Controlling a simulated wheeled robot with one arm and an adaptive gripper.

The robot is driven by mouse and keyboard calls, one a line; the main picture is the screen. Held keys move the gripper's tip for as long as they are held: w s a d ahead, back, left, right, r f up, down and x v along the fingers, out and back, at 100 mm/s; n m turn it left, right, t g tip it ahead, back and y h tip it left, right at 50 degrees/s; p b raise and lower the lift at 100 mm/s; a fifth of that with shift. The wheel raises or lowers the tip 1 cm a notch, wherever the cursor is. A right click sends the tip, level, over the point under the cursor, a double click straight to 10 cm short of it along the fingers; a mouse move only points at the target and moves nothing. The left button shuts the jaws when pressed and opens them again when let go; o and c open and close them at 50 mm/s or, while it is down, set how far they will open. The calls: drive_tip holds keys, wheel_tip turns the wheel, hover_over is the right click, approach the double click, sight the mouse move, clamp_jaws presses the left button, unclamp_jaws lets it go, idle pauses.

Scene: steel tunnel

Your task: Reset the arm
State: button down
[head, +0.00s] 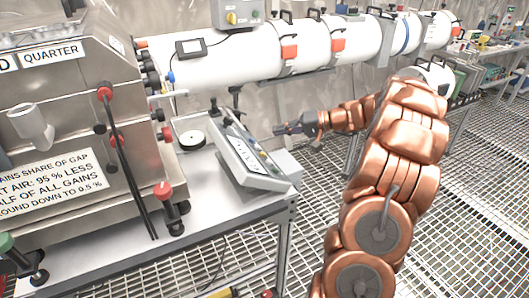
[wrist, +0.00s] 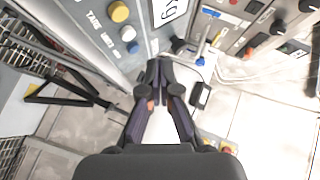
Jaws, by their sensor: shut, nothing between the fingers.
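My copper-coloured arm reaches in from the right in the head view and bends to the left. My gripper (head: 284,129) is at its end, small in the head view, near the right side of a tilted grey control panel (head: 236,150) and apart from it. In the wrist view my gripper (wrist: 160,68) points ahead with its dark fingers together and nothing between them. A grey panel face (wrist: 100,22) with yellow, white and blue buttons shows beyond the fingertips.
A long white tube (head: 240,55) with orange clamps runs along the wall. Grating floor (head: 310,225) is open below my arm. A bench (head: 485,60) with equipment stands far right.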

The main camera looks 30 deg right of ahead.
idle(0.4)
drive_tip(key=s+a+r+g, duration=0.1)
drive_tip(key=a, duration=0.3)
drive_tip(key=s+a+n+g+p, duration=0.1)
drive_tip(key=a+g, duration=0.1)
drive_tip(key=a, duration=0.3)
drive_tip(key=s+a+r+g+p, duration=0.1)
drive_tip(key=a, duration=0.4)
drive_tip(key=shift+s+a+r+n, duration=0.2)
drive_tip(key=shift+s+r+n, duration=0.15)
drive_tip(key=shift+s+n, duration=0.05)
drive_tip(key=s+a+r+n+g+h+p, duration=0.15)
drive_tip(key=s+a+g, duration=0.35)
drive_tip(key=s+a, duration=0.55)
drive_tip(key=s+a+n+g+h+p, duration=0.1)
drive_tip(key=s+h+p, duration=0.4)
drive_tip(key=s, duration=1.8)
drive_tip(key=shift+r+n+g+h, duration=0.4)
drive_tip(key=shift+n+g+h, duration=0.3)
drive_tip(key=shift+h, duration=1.25)
drive_tip(key=shift+a, duration=0.1)
